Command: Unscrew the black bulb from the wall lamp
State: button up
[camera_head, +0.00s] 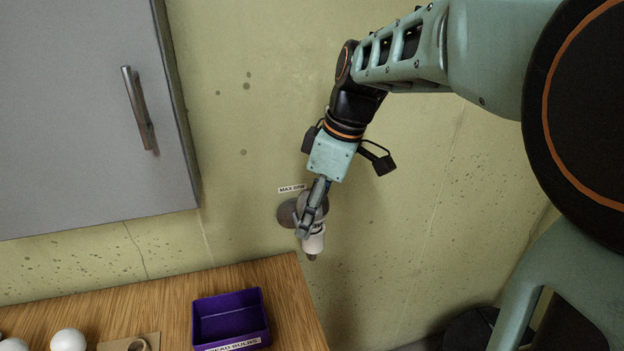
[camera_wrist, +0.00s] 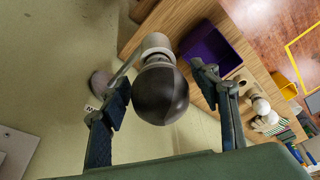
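The wall lamp has a round plate (camera_head: 287,213) on the wall and a white socket (camera_head: 313,243); the socket also shows in the wrist view (camera_wrist: 156,43). The black bulb (camera_wrist: 160,95) sits in the socket, its round end facing the wrist camera. In the head view my fingers largely cover the bulb. My gripper (camera_head: 314,213) reaches down over the lamp from above. In the wrist view my gripper (camera_wrist: 160,88) is open, one finger on each side of the bulb, with visible gaps between the pads and the glass.
A purple bin (camera_head: 231,318) labelled "DEAD BULBS" stands on the wooden worktop (camera_head: 170,300) below left of the lamp. White bulbs (camera_head: 68,342) and a cardboard piece with a ring (camera_head: 130,343) lie further left. A grey cabinet (camera_head: 85,110) hangs above. The wall right of the lamp is clear.

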jog(key=c, duration=1)
jog(key=shift+n+g+p, duration=0.45)
jog(key=shift+n+g, duration=0.05)
jog(key=shift+n, duration=1.3)
jog(key=shift+r+n+p, duration=0.1)
jog(key=shift+n+p, duration=0.25)
jog(key=shift+n, duration=0.35)
jog(key=shift+n+g, duration=0.5)
jog(key=shift+n, duration=0.5)
jog(key=shift+p, duration=0.35)
jog(key=shift+n+g+p, duration=0.3)
jog(key=shift+n+p, duration=0.15)
jog(key=shift+n, duration=0.65)
jog(key=shift+n+h, duration=0.3)
jog(key=shift+n, duration=0.3)
